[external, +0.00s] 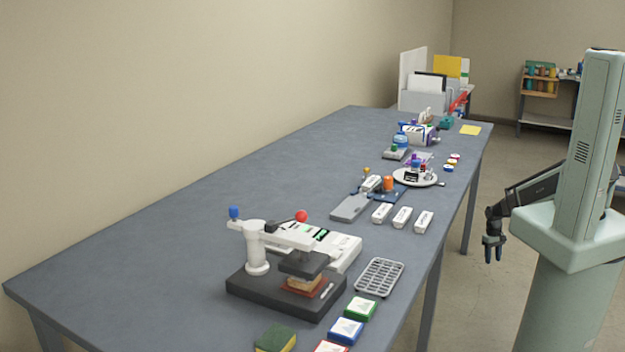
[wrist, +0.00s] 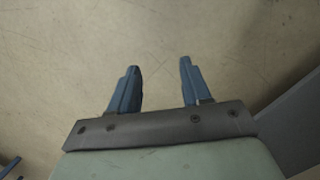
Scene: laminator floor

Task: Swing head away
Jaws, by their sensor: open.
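A swing-arm press (external: 258,252) stands at the near end of the long grey table. It has a dark base (external: 256,292), a white post, and a white arm reaching right to a dark flat head (external: 303,263). The head sits over a tan and red block (external: 304,284) on the base; I cannot tell if they touch. A blue knob (external: 235,213) tops the left end and a red ball (external: 301,216) stands near the head. My gripper (external: 493,250) hangs off the table's right side, far from the press. In the wrist view my gripper (wrist: 160,85) is open and empty above bare floor.
A white device lies behind the press. A grey grid rack (external: 380,277), coloured boxes (external: 346,331) and a green sponge (external: 276,339) lie near it. White packs (external: 402,217), a round plate (external: 416,178) and bins stand farther back. The table's left side is clear.

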